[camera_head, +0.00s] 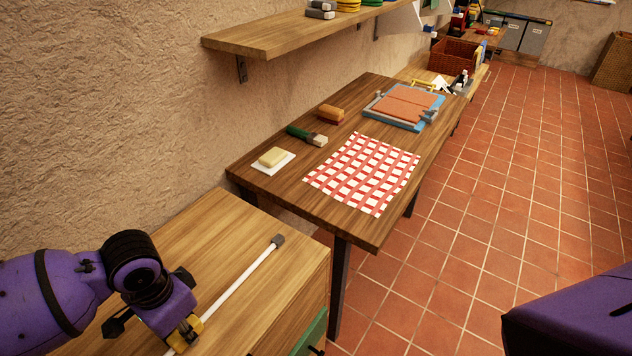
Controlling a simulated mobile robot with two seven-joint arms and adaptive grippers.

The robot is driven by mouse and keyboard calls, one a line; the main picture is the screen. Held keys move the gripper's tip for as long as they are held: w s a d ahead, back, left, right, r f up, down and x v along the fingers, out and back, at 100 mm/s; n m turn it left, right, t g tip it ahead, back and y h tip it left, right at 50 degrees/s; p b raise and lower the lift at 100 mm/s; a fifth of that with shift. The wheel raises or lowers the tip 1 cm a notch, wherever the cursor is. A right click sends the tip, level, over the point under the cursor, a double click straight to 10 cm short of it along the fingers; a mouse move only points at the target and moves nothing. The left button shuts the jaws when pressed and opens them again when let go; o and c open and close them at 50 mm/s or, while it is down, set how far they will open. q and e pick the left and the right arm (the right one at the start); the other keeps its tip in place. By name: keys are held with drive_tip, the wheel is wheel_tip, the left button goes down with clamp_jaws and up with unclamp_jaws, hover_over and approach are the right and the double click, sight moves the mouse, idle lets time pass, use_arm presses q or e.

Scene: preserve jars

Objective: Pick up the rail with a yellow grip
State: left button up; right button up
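A long white rail (240,282) with a grey end cap (278,240) lies slantwise over the near wooden cabinet top. A yellow part (188,329) shows at its near end, right under my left gripper (182,335); I cannot tell for sure whether it is the rail's grip. My purple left arm comes in from the left, with the gripper pointing down over this near end. Its fingertips are mostly hidden by its own body, so I cannot tell whether they are open or closed on anything. My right gripper is out of view; only part of a purple arm shows at lower right.
A dark wooden table (290,205) stands beyond the cabinet (170,240), with a checked cloth (365,173), butter (272,157), a brush (306,135), a sponge (331,113) and a blue tray (392,121). A wall shelf (290,32) overhangs it. Tiled floor at right is clear.

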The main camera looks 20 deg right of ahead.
use_arm(q)
clamp_jaws()
drive_tip(key=shift+r, duration=0.4)
wheel_tip(320, 180, up, 2)
drive_tip(key=shift+r, duration=0.1)
drive_tip(key=s+d+r, duration=0.1)
drive_tip(key=d+r, duration=0.9)
drive_tip(key=d, duration=0.4)
drive_tip(key=shift+s+p, duration=0.2)
drive_tip(key=shift+p, duration=0.15)
